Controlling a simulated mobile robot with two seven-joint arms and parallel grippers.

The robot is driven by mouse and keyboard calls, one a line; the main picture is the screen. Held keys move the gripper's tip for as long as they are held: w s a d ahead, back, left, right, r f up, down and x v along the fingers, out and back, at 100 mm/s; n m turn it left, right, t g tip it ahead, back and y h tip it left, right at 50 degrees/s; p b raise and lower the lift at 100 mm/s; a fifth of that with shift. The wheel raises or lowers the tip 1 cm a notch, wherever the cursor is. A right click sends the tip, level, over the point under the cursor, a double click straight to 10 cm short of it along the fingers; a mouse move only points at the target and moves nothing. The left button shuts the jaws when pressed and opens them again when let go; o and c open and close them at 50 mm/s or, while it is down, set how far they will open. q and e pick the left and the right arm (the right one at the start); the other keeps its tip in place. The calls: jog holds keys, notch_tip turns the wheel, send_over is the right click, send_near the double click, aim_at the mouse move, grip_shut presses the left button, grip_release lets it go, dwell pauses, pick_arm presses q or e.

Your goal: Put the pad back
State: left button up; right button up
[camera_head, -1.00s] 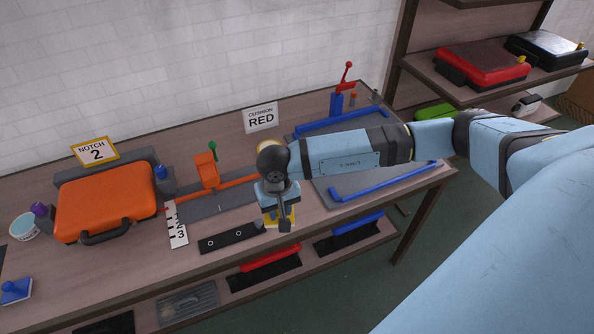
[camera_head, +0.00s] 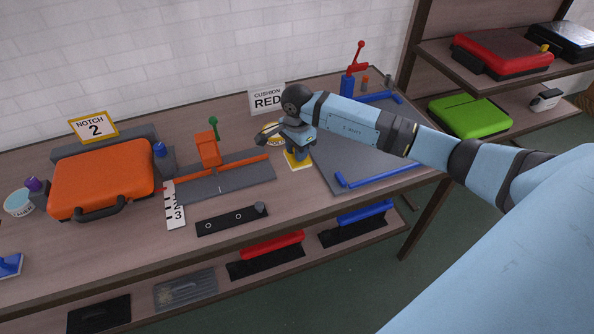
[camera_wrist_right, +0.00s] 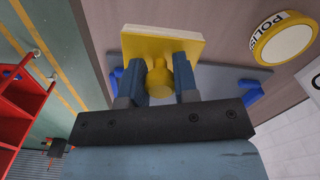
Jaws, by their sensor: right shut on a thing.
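My right gripper (camera_head: 299,146) is shut on the yellow pad (camera_head: 298,160), just right of the grey bed with the orange strip. In the right wrist view, the fingers (camera_wrist_right: 160,85) close on the round yellow knob of the square pad (camera_wrist_right: 162,45). The pad is low over the bench top; I cannot tell whether it touches. A yellow polish tin (camera_head: 273,138) stands just behind the gripper, partly hidden by it. The tin also shows in the right wrist view (camera_wrist_right: 283,40). My left gripper is not in view.
An orange case (camera_head: 102,180) stands at left. A black strip with a grey peg (camera_head: 231,219) lies in front of the grey bed (camera_head: 226,178). A large grey plate with blue rails (camera_head: 375,150) lies right of the pad. A "RED" cushion card (camera_head: 267,99) stands behind.

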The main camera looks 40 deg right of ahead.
notch_tip(320, 180, down, 4)
jog(key=shift+f, duration=0.75)
notch_tip(320, 180, down, 3)
jog(key=shift+f+p, duration=0.2)
jog(key=shift+p, duration=0.1)
jog(key=shift+f, duration=0.1)
jog(key=shift+f, duration=0.15)
jog(key=o, duration=0.9)
